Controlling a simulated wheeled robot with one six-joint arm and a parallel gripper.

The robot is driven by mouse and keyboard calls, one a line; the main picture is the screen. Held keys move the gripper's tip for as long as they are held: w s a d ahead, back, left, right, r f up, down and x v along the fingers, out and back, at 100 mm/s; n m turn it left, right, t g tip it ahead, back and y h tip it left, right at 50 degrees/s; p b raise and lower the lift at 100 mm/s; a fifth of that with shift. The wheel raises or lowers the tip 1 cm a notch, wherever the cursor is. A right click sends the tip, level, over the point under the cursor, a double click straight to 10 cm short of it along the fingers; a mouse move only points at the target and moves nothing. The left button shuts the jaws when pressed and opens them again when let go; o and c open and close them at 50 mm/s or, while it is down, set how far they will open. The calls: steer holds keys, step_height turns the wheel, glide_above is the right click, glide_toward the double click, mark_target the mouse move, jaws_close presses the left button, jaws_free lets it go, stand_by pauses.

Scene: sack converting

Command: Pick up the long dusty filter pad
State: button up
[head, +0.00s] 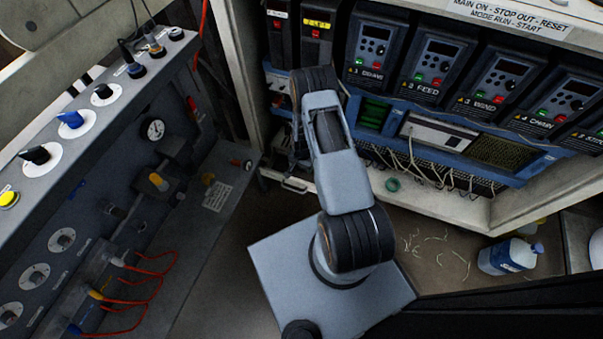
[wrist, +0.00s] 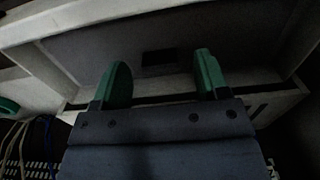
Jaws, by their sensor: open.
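I cannot pick out the long dusty filter pad for certain in either view. In the wrist view my gripper (wrist: 160,80) is open, with its two green fingers apart and nothing visible between them. Beyond the fingers is a wide, dim grey surface (wrist: 225,47) inside a pale frame, with a small dark rectangle (wrist: 158,57) in line with the gap. I cannot tell whether this surface is the pad or part of the cabinet. In the head view my arm reaches to the open cabinet's left part and hides the gripper's fingers.
The open cabinet (head: 240,83) holds a row of drive units (head: 440,62) above a blue rack with hanging wires. A green ring (head: 392,184) lies below the rack. A white and blue bottle (head: 508,256) is at the right. A control panel (head: 95,135) with knobs flanks the left.

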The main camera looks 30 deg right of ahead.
steer(key=shift+f, duration=0.75)
steer(key=shift+r, duration=0.1)
steer(key=c, duration=1)
